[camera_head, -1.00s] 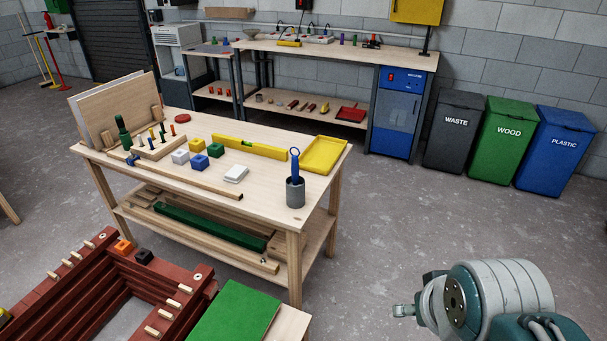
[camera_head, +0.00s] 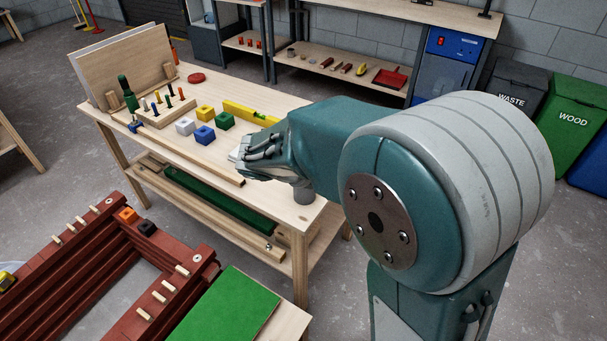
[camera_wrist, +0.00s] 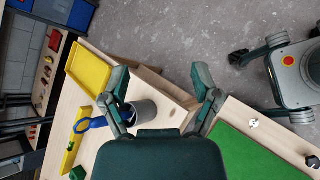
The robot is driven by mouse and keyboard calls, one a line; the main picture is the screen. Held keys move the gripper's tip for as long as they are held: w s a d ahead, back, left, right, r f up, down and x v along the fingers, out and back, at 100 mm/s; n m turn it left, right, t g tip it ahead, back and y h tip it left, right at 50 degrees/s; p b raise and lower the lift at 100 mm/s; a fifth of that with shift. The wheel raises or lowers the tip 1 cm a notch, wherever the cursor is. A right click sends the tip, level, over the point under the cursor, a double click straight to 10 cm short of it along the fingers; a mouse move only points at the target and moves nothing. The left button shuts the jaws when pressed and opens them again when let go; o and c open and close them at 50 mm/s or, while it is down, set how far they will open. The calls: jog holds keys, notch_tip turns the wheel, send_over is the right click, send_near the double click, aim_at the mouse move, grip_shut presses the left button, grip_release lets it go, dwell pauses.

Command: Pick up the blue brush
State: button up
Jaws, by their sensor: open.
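The blue brush (camera_wrist: 95,123) stands in a grey cup (camera_wrist: 146,111) near a corner of the wooden workbench. In the wrist view its ringed handle shows to the left of my left finger, and that finger covers part of it. My gripper (camera_wrist: 161,82) is open and empty, with the cup showing between its fingers. In the head view my gripper (camera_head: 250,158) is over the bench's right part. There the arm hides the brush, and only part of the cup (camera_head: 304,195) shows below the wrist.
A yellow tray (camera_wrist: 88,70) and a yellow level (camera_wrist: 70,158) lie near the cup. Coloured cubes, such as a blue one (camera_head: 205,135), and a peg block (camera_head: 163,112) stand farther left. A green board (camera_head: 226,308) lies in front, beside a red batten frame (camera_head: 75,262).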

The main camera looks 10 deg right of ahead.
jog(key=w+a+f+n+t+h, duration=0.4)
jog(key=w+a+f+n+t, duration=0.5)
jog(key=w+a+n, duration=0.35)
jog(key=shift+g, duration=0.3)
jog(key=x, duration=1.2)
jog(key=shift+f, duration=0.25)
grip_shut()
